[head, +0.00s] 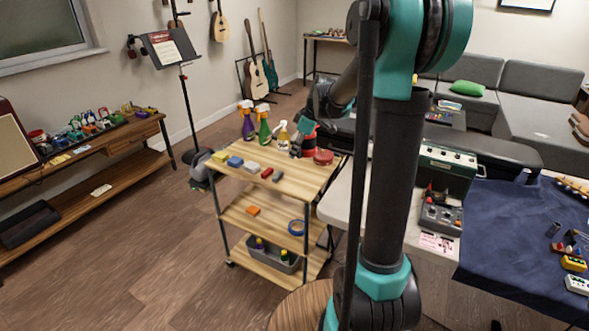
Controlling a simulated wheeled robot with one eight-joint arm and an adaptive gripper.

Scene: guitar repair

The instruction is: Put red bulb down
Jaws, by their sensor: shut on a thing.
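A wooden cart (236,178) stands left of my arm's upright link. My gripper (301,143) is over the back right part of its top shelf, small and partly lost against my own arm links. It is shut on a small red thing (308,128), which appears to be the red bulb. Its exact shape, and whether it touches the shelf, cannot be told. A separate red round object (323,157) sits on the shelf just right of and below the gripper.
Spray bottles (264,127) stand along the cart's back edge, left of the gripper. Sponges and small blocks (235,161) lie at its front left. A bench with a blue cloth (510,235) is at right. Open floor (130,240) lies left.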

